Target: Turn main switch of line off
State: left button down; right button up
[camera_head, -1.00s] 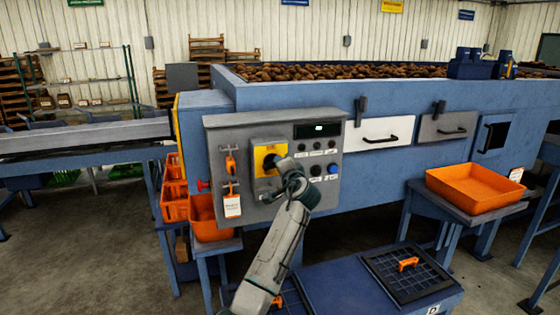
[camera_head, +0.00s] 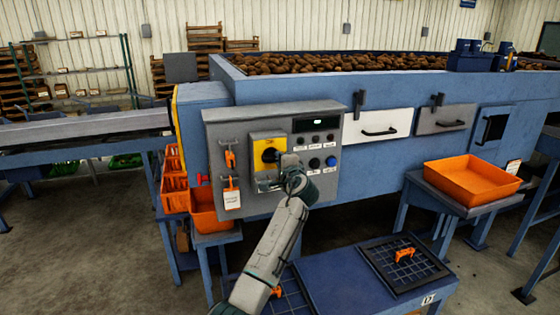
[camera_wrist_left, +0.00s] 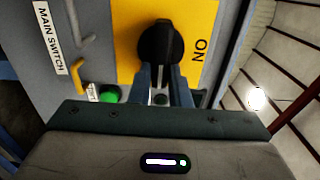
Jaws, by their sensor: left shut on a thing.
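The main switch is a black rotary knob (camera_head: 270,155) on a yellow plate (camera_head: 262,141) on the grey control panel (camera_head: 213,130). In the left wrist view the knob (camera_wrist_left: 160,42) lies between the two fingers of my left gripper (camera_wrist_left: 160,82), which is shut on its near end. The knob's long axis runs up and down in that view, with the ON mark (camera_wrist_left: 198,50) to its right. The MAIN SWITCH label (camera_wrist_left: 48,36) is at the left. In the head view my left gripper (camera_head: 269,171) is at the knob, partly hidden by its own wrist. My right gripper is not in view.
Below the display (camera_head: 317,122) are several buttons, one blue (camera_head: 331,161). Orange tags (camera_head: 230,183) hang left of the switch. An orange tray (camera_head: 470,184) stands at right; orange crates (camera_head: 203,212) stand at lower left. A blue bench (camera_head: 345,285) is in front.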

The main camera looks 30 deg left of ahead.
pick_arm(q)
jog(key=shift+f, duration=0.15)
jog(key=c, duration=1.4)
grip_release()
jog(key=shift+o, duration=0.2)
jog(key=b+v, duration=0.4)
jog(key=v, duration=0.7)
jog(key=shift+a, duration=0.1)
